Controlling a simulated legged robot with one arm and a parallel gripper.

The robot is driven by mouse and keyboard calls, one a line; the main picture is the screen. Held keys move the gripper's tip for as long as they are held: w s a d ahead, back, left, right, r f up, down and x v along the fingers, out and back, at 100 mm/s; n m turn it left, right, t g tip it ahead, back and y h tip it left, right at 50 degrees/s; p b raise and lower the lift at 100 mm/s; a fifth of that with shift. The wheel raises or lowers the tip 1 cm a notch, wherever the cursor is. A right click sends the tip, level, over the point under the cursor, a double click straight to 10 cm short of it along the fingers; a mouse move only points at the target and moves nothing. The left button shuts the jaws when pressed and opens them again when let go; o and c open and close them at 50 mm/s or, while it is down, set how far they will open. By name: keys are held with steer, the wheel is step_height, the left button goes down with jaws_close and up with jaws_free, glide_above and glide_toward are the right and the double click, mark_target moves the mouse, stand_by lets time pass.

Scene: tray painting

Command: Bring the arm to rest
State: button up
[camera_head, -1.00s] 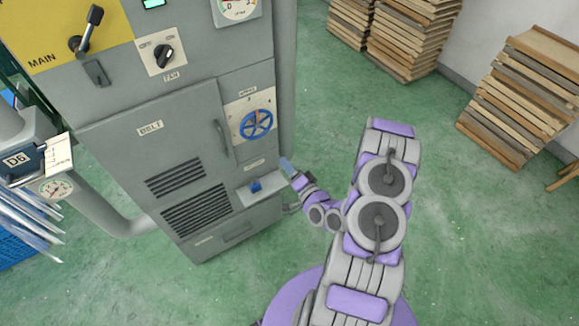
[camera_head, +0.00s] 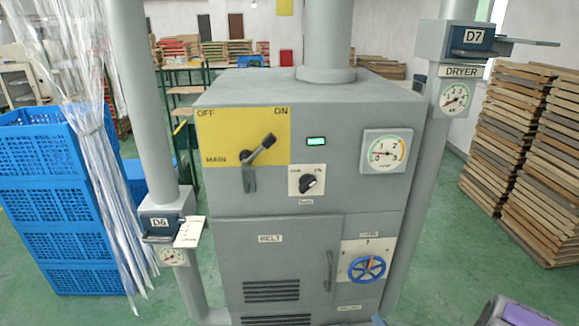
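A grey machine cabinet (camera_head: 290,232) stands in the middle. Its yellow main panel (camera_head: 225,125) has a black lever (camera_head: 258,150) tilted up toward ON. A blue handwheel (camera_head: 367,269) sits at lower right of the cabinet. Part of my purple and grey arm (camera_head: 515,313) shows at the bottom right corner.
Blue crates (camera_head: 50,215) are stacked at left beside hanging clear plastic strips (camera_head: 85,110). Pipes carry valve boxes D6 (camera_head: 160,224) and D7 (camera_head: 470,40). Wooden board stacks (camera_head: 545,150) stand at right. Green floor (camera_head: 440,220) is open between cabinet and boards.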

steer(key=s+a+r+n+g+h, duration=0.1)
steer(key=s+r+n+g+h, duration=0.15)
steer(key=s+r+g, duration=0.45)
steer(key=s+a+r+n+g+h, duration=0.15)
steer(key=s+r+n+g, duration=0.3)
steer(key=r, duration=0.45)
steer(key=s+a+r+g, duration=0.2)
steer(key=s+a+r, duration=0.1)
steer(key=s, duration=0.4)
steer(key=s+a+r+n+g, duration=0.1)
steer(key=s+a+r, duration=0.3)
steer(key=s, duration=0.4)
steer(key=s+a+r+g+y, duration=0.1)
steer(key=s+a+r+g, duration=0.2)
steer(key=s, duration=0.5)
steer(key=a+r, duration=0.1)
steer(key=a, duration=0.1)
steer(key=shift+a+n, duration=0.35)
steer(key=shift+n, duration=0.05)
